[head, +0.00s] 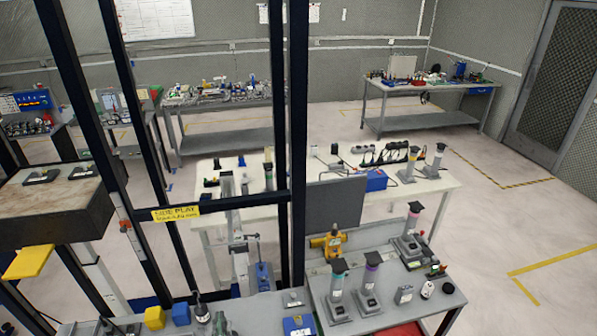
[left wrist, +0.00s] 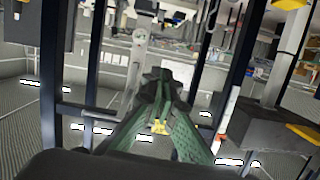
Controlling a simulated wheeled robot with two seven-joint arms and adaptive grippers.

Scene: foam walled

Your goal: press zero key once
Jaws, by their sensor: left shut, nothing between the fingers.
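My left gripper (left wrist: 161,76) shows in the left wrist view, its dark green fingers drawn together at the middle with nothing between them. I cannot pick it out surely in the head view. No key marked zero is legible in either view. Two small grey devices (head: 42,176) (head: 84,172) lie on the dark block (head: 50,215) at the left of the head view; their keys are too small to read. The dark block also seems to show in the left wrist view (left wrist: 262,130), right of the gripper and apart from it. My right gripper is not in view.
Dark upright posts and a crossbar with a yellow label (head: 175,212) stand between the block and the benches. A grey bench (head: 385,308) at the front right carries stands and small devices. Clear floor (head: 490,225) lies at the right.

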